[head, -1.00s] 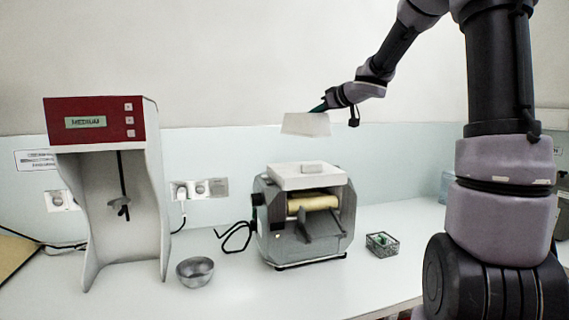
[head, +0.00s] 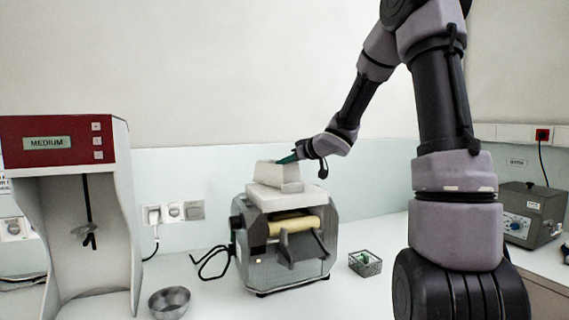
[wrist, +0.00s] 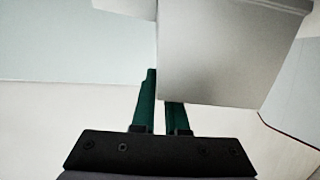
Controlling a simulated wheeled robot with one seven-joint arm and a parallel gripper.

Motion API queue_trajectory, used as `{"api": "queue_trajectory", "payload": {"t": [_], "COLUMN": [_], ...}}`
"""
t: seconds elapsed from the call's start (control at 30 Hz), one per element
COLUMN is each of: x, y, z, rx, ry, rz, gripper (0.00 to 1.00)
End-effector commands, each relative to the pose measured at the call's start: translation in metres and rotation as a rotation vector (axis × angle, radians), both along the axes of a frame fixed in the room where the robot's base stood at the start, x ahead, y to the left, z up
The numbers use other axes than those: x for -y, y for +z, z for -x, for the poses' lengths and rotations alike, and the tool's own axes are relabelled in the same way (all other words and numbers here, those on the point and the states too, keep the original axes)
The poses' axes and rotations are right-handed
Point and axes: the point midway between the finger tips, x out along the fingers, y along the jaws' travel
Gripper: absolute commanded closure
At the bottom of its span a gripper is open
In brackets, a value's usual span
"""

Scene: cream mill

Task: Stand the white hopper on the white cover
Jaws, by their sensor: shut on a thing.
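The white hopper (head: 280,178) is directly over the white cover (head: 262,195) on top of the grey mill, in the head view. It looks upright, with its lower edge at the cover's top face; I cannot tell whether it rests there or is slightly above. My gripper (head: 287,159) reaches in from the right and is shut on the hopper's upper wall. In the wrist view the green fingers (wrist: 160,95) hold the hopper wall (wrist: 220,55), which fills the upper right. The contact under the hopper is not clear there.
The mill (head: 250,262) stands on the white bench. A red-topped mixer (head: 65,140) and a metal bowl (head: 169,303) are left of it. A small wire basket (head: 365,264) is to its right. A grey box with dials (head: 525,215) stands at the far right.

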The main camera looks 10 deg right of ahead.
Motion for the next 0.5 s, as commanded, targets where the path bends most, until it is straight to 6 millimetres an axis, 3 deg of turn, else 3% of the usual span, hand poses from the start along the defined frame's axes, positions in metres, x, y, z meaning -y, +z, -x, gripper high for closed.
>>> {"api": "queue_trajectory", "payload": {"t": [0.3, 0.4, 0.5], "x": [0.0002, 0.0003, 0.0003], "y": [-0.0023, -0.0025, -0.0024], "z": [-0.0002, -0.0002, -0.0002], "rx": [-0.001, 0.000, 0.000], "ry": [0.000, 0.000, 0.000], "rz": [-0.001, 0.000, 0.000], "gripper": [1.00, 0.59, 0.59]}}
